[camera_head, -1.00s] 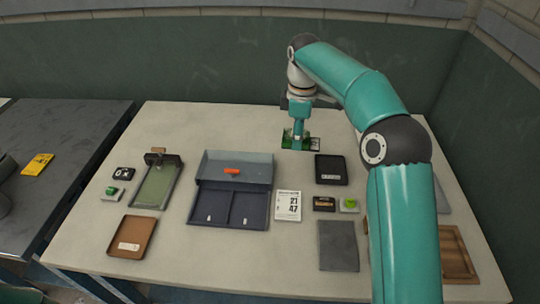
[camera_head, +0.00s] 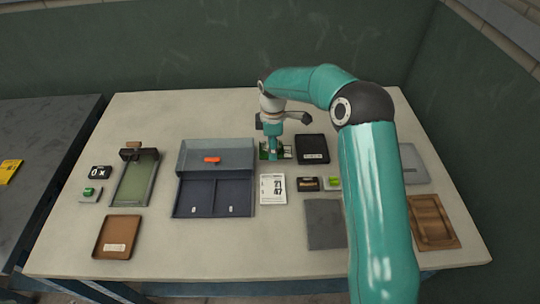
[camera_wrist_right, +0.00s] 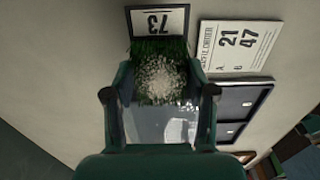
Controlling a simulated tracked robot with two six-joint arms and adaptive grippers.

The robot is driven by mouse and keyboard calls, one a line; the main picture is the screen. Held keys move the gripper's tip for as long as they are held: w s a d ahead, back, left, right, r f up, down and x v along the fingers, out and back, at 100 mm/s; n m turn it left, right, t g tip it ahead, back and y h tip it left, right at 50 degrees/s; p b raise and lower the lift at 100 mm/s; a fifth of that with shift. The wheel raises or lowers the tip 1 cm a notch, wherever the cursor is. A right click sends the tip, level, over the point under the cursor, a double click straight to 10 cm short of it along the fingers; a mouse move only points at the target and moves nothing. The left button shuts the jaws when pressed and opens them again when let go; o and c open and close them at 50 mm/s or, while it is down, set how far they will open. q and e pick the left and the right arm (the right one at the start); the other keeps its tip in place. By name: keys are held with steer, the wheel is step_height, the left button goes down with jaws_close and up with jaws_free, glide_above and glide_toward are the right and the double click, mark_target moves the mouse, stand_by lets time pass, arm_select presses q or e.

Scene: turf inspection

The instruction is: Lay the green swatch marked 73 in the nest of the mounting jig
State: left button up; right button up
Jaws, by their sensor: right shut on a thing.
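My right gripper (camera_head: 271,157) is shut on the green swatch (camera_head: 263,150), right of the blue-grey box. In the right wrist view, the swatch (camera_wrist_right: 150,47) is green turf with a label reading 73, seen upside down, at the tips of the fingers (camera_wrist_right: 160,92). The fingers hide part of it. I cannot tell whether it touches the table. A shallow frame with a green bed and a clamp-like block at its far end, probably the mounting jig (camera_head: 134,185), lies at the left of the table. Its bed looks empty. My left gripper is not in view.
The blue-grey two-compartment box (camera_head: 212,185) lies between swatch and jig, with an orange piece on it. A white 21/47 card (camera_head: 272,196), black tray (camera_head: 312,148), grey pad (camera_head: 325,224), brown tray (camera_head: 116,226) and wooden tray (camera_head: 432,222) surround clear table patches.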

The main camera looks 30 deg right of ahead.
mark_target(272, 162)
steer(key=shift+f+p, duration=0.4)
steer(key=shift+f, duration=1.85)
steer(key=shift+f, duration=0.15)
steer(key=o, duration=0.8)
